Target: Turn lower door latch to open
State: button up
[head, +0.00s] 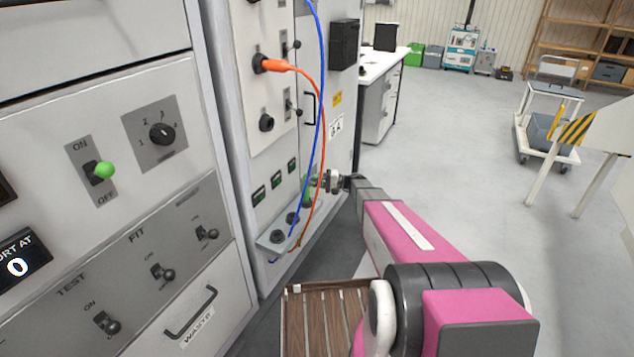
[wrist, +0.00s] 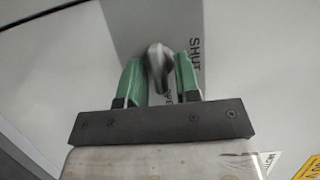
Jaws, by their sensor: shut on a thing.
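The lower door latch (wrist: 158,58) is a small rounded grey handle on a pale panel in the wrist view. The word SHUT is printed beside it, and a partly covered word, seemingly OPEN, is below. My gripper (wrist: 158,74) has its two green fingers on either side of the latch, shut on it. In the head view my gripper (head: 318,187) is low against the right part of the tall cabinet (head: 342,155). The latch cannot be made out there.
A blue cable (head: 322,90) and an orange cable (head: 322,130) hang down the cabinet front close to my gripper. A slatted wooden surface (head: 320,320) lies below my arm. A wheeled cart (head: 550,125) stands far right. Open floor lies between.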

dwell(0.3)
jog(key=o, duration=0.6)
jog(key=d, duration=0.3)
jog(key=s+d, duration=0.1)
jog(key=d, duration=0.6)
jog(key=shift+s+d, duration=0.35)
jog(key=shift+s, duration=0.05)
jog(key=s+a+g+h, duration=0.3)
jog(key=s+a+h, duration=0.15)
jog(key=s, duration=0.45)
jog(key=s+d+r+h, duration=0.1)
jog(key=s+h, duration=0.3)
jog(key=s, duration=0.3)
jog(key=s+d+r+n+h, duration=0.1)
jog(key=s+r+h, duration=0.1)
jog(key=s+h, duration=0.3)
jog(key=s+d+r+n+h, duration=0.1)
jog(key=s+h, duration=0.3)
jog(key=s, duration=0.5)
jog(key=shift+d+r, duration=0.2)
jog(key=shift+r, duration=0.5)
